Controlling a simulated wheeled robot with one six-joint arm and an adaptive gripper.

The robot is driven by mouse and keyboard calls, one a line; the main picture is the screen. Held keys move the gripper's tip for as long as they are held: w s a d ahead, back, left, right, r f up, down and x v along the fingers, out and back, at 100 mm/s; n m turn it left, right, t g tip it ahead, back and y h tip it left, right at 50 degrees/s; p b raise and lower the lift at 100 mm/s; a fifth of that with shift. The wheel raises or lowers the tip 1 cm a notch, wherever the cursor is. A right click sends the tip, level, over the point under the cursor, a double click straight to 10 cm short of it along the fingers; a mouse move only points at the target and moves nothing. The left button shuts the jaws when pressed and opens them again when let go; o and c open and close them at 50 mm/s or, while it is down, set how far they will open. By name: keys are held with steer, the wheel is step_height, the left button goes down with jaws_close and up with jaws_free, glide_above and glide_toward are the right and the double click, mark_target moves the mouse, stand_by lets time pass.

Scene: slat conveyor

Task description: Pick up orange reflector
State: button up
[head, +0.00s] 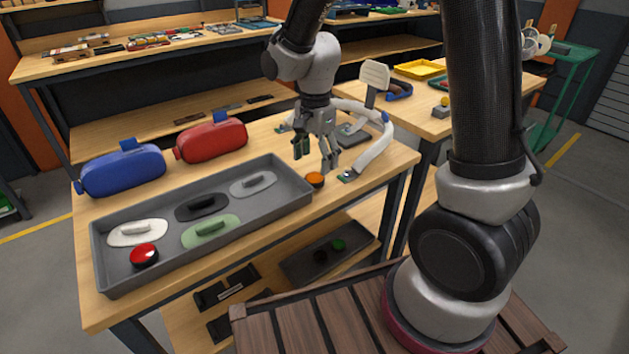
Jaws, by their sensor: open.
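The orange reflector (315,180) is a small round disc lying on the wooden table (375,185), just outside the right end of the grey tray. My gripper (316,162) is open and points down just above and behind the reflector. Its fingers are spread apart, with one finger close to the reflector; I cannot tell whether it touches. Nothing is between the fingers that I can see.
The grey tray (104,250) holds a red reflector (144,255) and several oval pieces. A blue case (122,170) and a red case (212,138) stand behind it. A white curved piece (376,150) lies right of my gripper.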

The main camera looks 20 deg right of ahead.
mark_target(316, 176)
step_height(316, 176, down, 6)
steer(key=shift+r, duration=0.1)
steer(key=shift+c, duration=0.4)
steer(key=c, duration=0.9)
